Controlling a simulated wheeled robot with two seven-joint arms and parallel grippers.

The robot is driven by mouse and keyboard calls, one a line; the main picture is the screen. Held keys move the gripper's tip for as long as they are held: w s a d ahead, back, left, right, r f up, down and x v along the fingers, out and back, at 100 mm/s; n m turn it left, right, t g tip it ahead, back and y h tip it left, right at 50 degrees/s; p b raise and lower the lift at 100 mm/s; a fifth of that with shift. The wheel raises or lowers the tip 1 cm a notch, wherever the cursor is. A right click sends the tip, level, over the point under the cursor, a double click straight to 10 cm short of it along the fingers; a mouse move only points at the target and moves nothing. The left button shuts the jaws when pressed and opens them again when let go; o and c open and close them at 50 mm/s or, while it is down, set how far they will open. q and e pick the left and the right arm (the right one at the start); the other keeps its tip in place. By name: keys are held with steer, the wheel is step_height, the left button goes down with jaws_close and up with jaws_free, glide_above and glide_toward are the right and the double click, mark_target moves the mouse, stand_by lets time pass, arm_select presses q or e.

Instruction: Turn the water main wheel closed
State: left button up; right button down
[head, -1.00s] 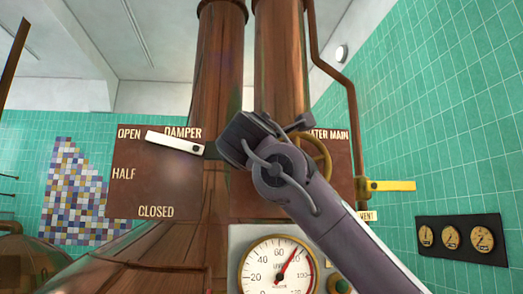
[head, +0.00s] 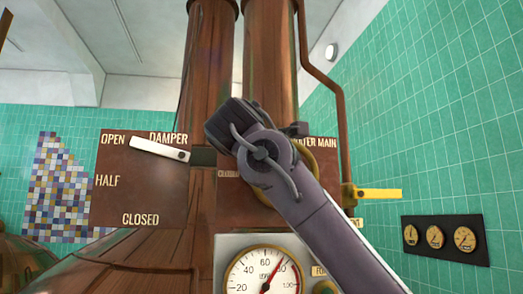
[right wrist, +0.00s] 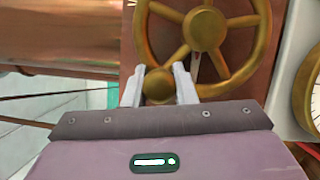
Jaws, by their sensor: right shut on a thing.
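The water main wheel is a brass spoked hand wheel (right wrist: 205,28) on a dark red-brown panel, filling the top of the right wrist view. A round brass knob (right wrist: 158,86) is at its lower left rim. My right gripper (right wrist: 159,70) is shut on this knob, with one pale finger on each side. In the head view only a little of the wheel's yellow rim (head: 310,160) shows behind my right arm, which also hides the right fingertips. The lettering WATER MAIN is partly covered. My left gripper is out of view.
A white damper lever (head: 160,150) points near OPEN on the left panel (head: 140,195). A yellow lever (head: 379,195) sticks out right of the wheel. A large dial gauge (head: 263,275) stands below, and a copper pipe (head: 342,110) runs down the right.

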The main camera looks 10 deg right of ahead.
steer(key=shift+r, duration=0.2)
steer(key=c, duration=1.2)
jaws_free()
steer(key=shift+f, duration=0.15)
steer(key=shift+s+a+f+b, duration=0.15)
steer(key=shift+s+a+b, duration=0.05)
steer(key=shift+s+b, duration=0.2)
steer(key=b+v, duration=0.3)
steer(key=v, duration=0.4)
steer(key=shift+w+d, duration=0.1)
